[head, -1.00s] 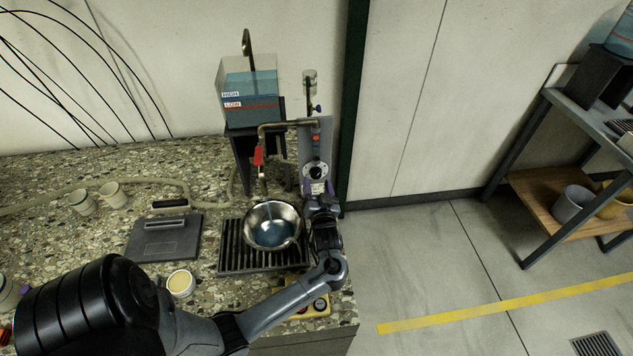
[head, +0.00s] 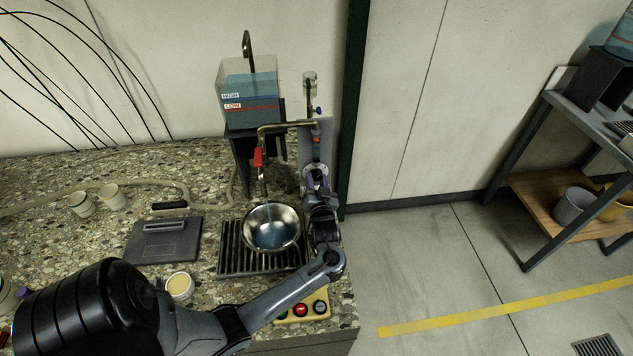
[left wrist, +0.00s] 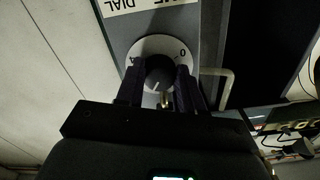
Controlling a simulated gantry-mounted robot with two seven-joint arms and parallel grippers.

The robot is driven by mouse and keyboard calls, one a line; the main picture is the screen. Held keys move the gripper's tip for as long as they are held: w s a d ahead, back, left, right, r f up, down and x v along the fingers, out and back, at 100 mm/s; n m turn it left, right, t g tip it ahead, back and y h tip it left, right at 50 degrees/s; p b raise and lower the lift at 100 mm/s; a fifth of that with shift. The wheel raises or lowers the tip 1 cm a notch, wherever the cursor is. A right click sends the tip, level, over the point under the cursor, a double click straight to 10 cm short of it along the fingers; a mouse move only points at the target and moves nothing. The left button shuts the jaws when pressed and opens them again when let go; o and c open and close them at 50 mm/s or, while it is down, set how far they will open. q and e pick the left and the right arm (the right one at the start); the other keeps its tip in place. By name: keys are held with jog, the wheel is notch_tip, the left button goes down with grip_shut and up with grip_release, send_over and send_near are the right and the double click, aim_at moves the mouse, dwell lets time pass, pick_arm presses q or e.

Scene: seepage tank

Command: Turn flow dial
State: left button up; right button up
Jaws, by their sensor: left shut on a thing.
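The flow dial is a dark round knob on a white scale disc, on an upright grey panel. In the left wrist view the dial knob (left wrist: 158,72) sits between the two fingers of my left gripper (left wrist: 160,88), with the white scale disc (left wrist: 150,46) around it. My left gripper is shut on the knob. In the head view my left gripper (head: 316,180) is at the panel (head: 326,145), and its fingers and wrist hide most of the dial. My right gripper is in neither view.
A tank of blue water (head: 250,92) stands on a dark stand, with a pipe and red-handled valve (head: 258,157) beside the panel. A steel bowl (head: 272,228) with water sits on a slotted drain (head: 232,250). A button box (head: 303,308) is near the counter's front edge.

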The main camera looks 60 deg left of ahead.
pick_arm(q)
jog(key=shift+n, duration=0.3)
jog(key=shift+f+n, duration=0.1)
jog(key=shift+n, duration=1.1)
jog(key=n, duration=0.3)
jog(key=shift+w, duration=0.1)
jog(key=shift+n+b, duration=0.3)
jog(key=shift+n, duration=0.4)
jog(key=o, duration=1.1)
jog(key=shift+c, duration=0.2)
jog(key=shift+d, duration=0.1)
